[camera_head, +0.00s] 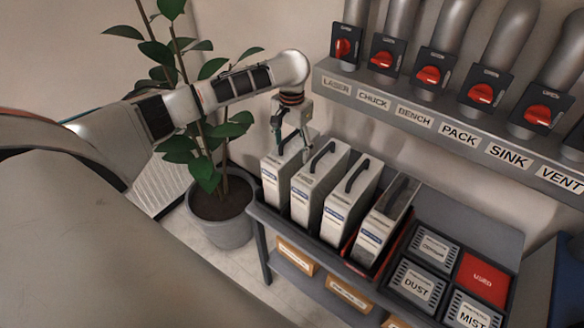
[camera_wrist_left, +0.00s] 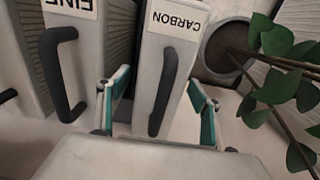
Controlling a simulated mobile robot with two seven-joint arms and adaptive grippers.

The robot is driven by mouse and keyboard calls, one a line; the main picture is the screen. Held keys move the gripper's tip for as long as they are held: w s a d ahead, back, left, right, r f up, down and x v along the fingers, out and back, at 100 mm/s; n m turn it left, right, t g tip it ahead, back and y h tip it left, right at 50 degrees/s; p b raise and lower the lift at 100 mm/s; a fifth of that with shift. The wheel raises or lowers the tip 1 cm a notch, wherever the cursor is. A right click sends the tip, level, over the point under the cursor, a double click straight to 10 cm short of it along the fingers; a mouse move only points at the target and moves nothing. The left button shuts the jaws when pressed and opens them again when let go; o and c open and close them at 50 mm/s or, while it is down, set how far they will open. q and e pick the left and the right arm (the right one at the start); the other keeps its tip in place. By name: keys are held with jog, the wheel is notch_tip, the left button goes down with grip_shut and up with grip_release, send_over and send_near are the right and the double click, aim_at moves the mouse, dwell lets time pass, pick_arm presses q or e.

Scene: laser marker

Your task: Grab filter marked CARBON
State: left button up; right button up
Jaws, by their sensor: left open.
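The filter marked CARBON (camera_wrist_left: 180,58) is a pale slim box with a dark handle (camera_wrist_left: 165,90), seen upside down in the left wrist view. In the head view it appears to be the leftmost filter (camera_head: 272,190) in a row, standing upright; its label is too small to read there. My left gripper (camera_head: 292,152) is directly above that filter, pointing down. In the left wrist view its teal-padded fingers (camera_wrist_left: 160,80) are open, one on each side of the handle. I cannot tell whether they touch the filter. My right gripper is not in view.
A filter marked FINE (camera_wrist_left: 80,50) stands close beside CARBON; more filters (camera_head: 348,205) follow to the right. A potted plant (camera_head: 222,215) stands left of the rack, its leaves near my left arm. A duct manifold with red valves (camera_head: 430,75) is above. Bins (camera_head: 415,287) lie at right.

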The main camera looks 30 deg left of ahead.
pick_arm(q)
jog(key=shift+f, duration=0.5)
jog(key=c, duration=1.8)
jog(key=shift+w+r, duration=0.1)
grip_shut()
